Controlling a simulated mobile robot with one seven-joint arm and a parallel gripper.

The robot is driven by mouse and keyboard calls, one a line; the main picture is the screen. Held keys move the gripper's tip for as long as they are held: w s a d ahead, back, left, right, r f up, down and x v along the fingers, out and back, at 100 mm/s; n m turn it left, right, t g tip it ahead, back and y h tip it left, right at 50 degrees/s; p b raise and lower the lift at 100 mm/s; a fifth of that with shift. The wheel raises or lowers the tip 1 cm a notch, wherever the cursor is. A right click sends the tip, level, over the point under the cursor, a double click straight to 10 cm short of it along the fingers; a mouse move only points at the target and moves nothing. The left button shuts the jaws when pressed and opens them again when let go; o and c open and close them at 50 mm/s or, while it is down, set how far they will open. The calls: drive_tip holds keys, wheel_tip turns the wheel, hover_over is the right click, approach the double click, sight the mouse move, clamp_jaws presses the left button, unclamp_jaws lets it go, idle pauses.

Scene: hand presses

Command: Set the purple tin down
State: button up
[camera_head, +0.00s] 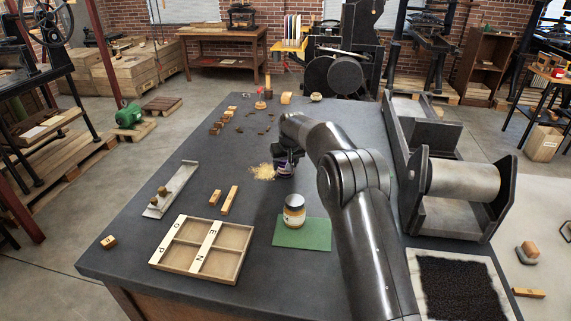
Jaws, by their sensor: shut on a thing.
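A small purple tin (285,170) shows beneath my gripper (287,160) in the head view, just right of a pale yellow heap on the dark tabletop. My gripper is shut on the tin, and the gripper and wrist hide its upper part. The tin is low over the dark table (200,255); I cannot tell whether its base touches the surface.
A wooden lettered tray (202,247), wood blocks (229,200) and a metal stick (170,190) lie left. A roller press (465,180) stands right.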

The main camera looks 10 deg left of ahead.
drive_tip(key=o, duration=0.6)
drive_tip(key=shift+f, duration=0.2)
drive_tip(key=o, duration=0.5)
drive_tip(key=shift+r, duration=0.1)
drive_tip(key=v, duration=1.2)
drive_tip(key=s+d+r+m+t+h, duration=0.1)
drive_tip(key=s+d+r, duration=0.6)
drive_tip(key=s+d, duration=0.25)
drive_tip(key=s+d+r+m, duration=0.1)
drive_tip(key=s+d+r, duration=0.6)
drive_tip(key=s+d, duration=0.25)
drive_tip(key=s+d+f+m, duration=0.1)
drive_tip(key=s+d+f, duration=0.1)
drive_tip(key=s, duration=0.7)
drive_tip(key=s+d+f+m, duration=0.1)
drive_tip(key=s+d+f, duration=0.2)
drive_tip(key=s, duration=0.7)
drive_tip(key=s+d+f+m+h, duration=0.1)
drive_tip(key=s+d+f, duration=0.1)
drive_tip(key=s+d, duration=0.4)
drive_tip(key=shift+s+f+t, duration=0.15)
drive_tip(key=shift+s, duration=0.75)
drive_tip(key=shift+s+f+t, duration=0.15)
drive_tip(key=shift+s, duration=0.7)
